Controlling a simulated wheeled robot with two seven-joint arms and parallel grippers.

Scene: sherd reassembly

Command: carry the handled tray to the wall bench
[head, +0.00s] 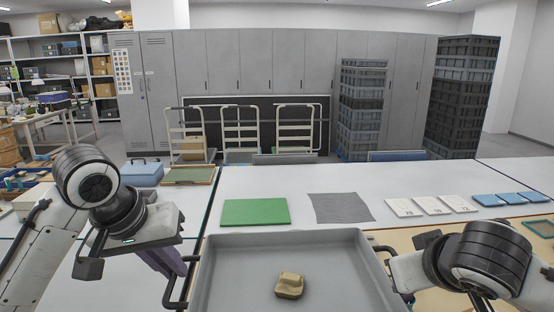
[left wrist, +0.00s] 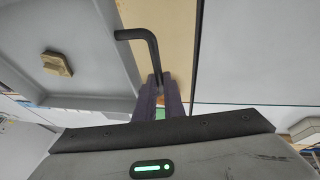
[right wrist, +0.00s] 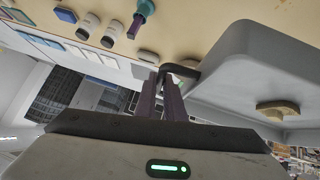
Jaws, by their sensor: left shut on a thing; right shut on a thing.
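The grey handled tray (head: 230,265) is at the bottom centre of the head view, with one tan sherd (head: 289,285) lying on its floor. My left gripper (head: 178,274) is shut on the tray's black left handle (head: 184,290); the left wrist view shows the purple fingers (left wrist: 160,92) around this handle (left wrist: 148,48). My right gripper is shut on the right handle, seen in the right wrist view between its fingers (right wrist: 164,88); in the head view my right arm mostly hides it. I cannot tell whether the tray touches the table.
Bottles (right wrist: 100,30) stand at right. Trolleys (head: 240,130), lockers (head: 225,65) and stacked crates (head: 362,110) are behind.

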